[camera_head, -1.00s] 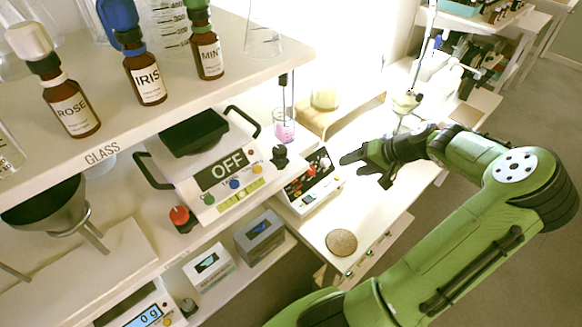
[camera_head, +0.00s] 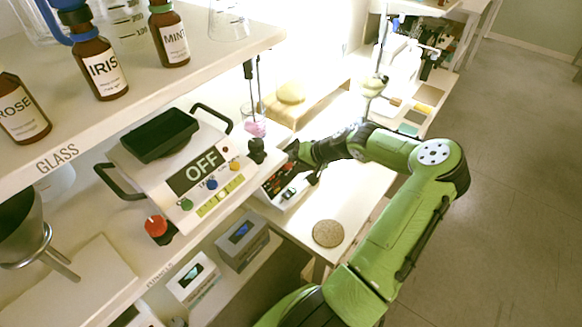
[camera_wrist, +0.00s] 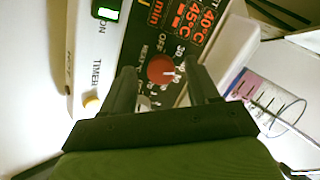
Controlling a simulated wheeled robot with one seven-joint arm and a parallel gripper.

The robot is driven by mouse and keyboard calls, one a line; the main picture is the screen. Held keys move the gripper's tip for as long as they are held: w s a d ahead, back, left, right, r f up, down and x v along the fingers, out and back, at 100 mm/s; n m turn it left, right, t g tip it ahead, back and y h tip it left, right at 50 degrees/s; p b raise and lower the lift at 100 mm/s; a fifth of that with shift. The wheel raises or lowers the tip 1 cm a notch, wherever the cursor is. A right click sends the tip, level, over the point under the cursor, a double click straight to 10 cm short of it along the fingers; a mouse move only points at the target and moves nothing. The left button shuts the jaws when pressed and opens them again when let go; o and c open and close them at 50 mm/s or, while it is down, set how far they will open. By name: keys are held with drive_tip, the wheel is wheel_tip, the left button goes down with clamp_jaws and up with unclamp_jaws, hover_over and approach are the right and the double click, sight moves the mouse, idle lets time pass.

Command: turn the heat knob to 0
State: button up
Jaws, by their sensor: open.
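The heat knob (camera_wrist: 160,69) is a round red knob on a dark panel in the wrist view. A white mark shows on its right side, and printed labels, including OFF and small numbers, surround it. My gripper (camera_wrist: 163,78) is open, with one dark finger on each side of the knob. I cannot tell whether the fingers touch it. In the head view, my gripper (camera_head: 302,163) is over the right part of the white control box (camera_head: 283,198) and hides the knob there.
Red 40°C and 45°C readouts (camera_wrist: 200,22) and a green-lit ON switch (camera_wrist: 105,12) are on the box. A beaker with pink liquid (camera_head: 254,125) stands behind it. An OFF-labelled hotplate (camera_head: 190,170) is to the left. A round cork disc (camera_head: 328,233) lies in front.

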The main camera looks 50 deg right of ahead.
drive_tip(key=shift+w+a+f, duration=0.1)
drive_tip(key=shift+w+f, duration=0.3)
drive_tip(key=c, duration=1)
drive_tip(key=shift+c, duration=0.2)
